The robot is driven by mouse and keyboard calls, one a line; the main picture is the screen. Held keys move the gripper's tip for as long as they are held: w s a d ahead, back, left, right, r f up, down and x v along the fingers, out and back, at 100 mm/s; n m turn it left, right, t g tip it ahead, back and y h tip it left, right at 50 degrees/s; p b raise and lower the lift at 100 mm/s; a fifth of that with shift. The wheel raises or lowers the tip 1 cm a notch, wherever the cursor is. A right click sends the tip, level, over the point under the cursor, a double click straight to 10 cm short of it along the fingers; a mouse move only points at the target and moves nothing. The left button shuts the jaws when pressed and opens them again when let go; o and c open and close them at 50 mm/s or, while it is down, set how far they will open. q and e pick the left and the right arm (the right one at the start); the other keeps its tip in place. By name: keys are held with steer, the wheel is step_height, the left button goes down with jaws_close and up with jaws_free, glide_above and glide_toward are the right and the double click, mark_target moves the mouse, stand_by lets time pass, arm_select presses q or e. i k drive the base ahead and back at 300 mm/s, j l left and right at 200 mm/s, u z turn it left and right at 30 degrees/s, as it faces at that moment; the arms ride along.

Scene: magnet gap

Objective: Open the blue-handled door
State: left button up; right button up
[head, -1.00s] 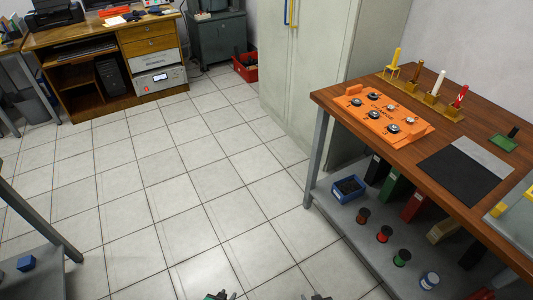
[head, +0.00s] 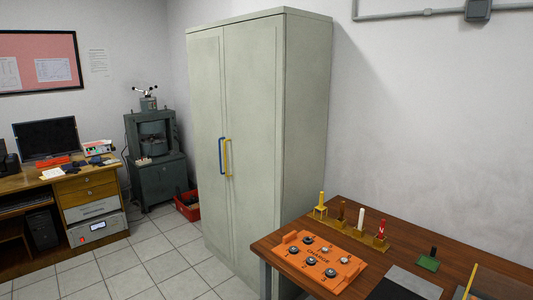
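A tall grey-green cabinet (head: 300,130) stands against the back wall in the head view. Its left door (head: 206,120) carries a blue handle (head: 221,155). Its right door (head: 252,100) carries a yellow handle (head: 228,158), close beside the blue one. Both doors look closed, with a thin seam between them. Neither of my grippers shows in the head view now.
A wooden table (head: 345,205) stands right of the cabinet's front, with an orange board (head: 318,262) and several coloured posts on it. A red bin (head: 188,206) and a dark machine (head: 158,165) stand left of the cabinet. Tiled floor (head: 150,262) in front is clear at left.

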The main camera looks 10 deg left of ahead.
mark_target(205, 49)
steer(key=i+j+z, duration=0.75)
steer(key=j, duration=0.3)
steer(key=i+j+z, duration=0.25)
steer(key=j, duration=0.2)
